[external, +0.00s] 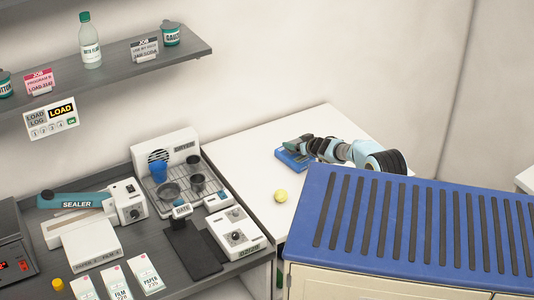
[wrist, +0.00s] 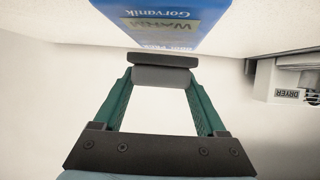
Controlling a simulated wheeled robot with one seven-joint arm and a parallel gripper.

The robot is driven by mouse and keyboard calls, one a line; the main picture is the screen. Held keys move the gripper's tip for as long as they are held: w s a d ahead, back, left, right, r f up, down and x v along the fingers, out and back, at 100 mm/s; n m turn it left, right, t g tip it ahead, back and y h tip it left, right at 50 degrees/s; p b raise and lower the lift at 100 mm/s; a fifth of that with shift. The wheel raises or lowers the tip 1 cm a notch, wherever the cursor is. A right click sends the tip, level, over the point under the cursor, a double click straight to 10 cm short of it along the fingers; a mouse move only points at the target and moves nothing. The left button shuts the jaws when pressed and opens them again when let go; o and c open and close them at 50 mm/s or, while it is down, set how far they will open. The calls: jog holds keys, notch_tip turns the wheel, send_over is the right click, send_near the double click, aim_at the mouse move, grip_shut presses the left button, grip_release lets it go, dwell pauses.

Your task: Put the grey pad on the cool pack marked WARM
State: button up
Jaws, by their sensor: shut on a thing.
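The blue cool pack (wrist: 183,14) is at the top of the wrist view, its printing upside down, with WARM readable on a yellowish band. In the external view the pack (external: 290,160) lies on the white table. My gripper (wrist: 163,76) is shut on the grey pad (wrist: 163,77), which spans between the green fingertips. In the external view my gripper (external: 308,146) is low, right over or beside the pack, and the pad is not clear there.
A yellow-green ball (external: 281,196) lies on the white table (external: 245,160), left of my arm. A dryer (wrist: 289,92) shows at the right of the wrist view. The grey bench (external: 110,245) at left holds a sealer and cups. A blue ribbed top (external: 400,215) stands in front.

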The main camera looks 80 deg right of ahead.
jog(key=shift+f+b, duration=0.4)
jog(key=shift+f, duration=0.7)
jog(key=o, duration=1.3)
jog(key=shift+c, duration=0.2)
jog(key=shift+r, duration=0.2)
jog(key=shift+s+a+r+p, duration=0.2)
jog(key=shift+r+p, duration=0.05)
jog(key=shift+p, duration=0.1)
jog(key=p+v, duration=0.4)
jog(key=v, duration=0.7)
jog(key=shift+s+a+f, duration=0.1)
jog(key=shift+s, duration=0.05)
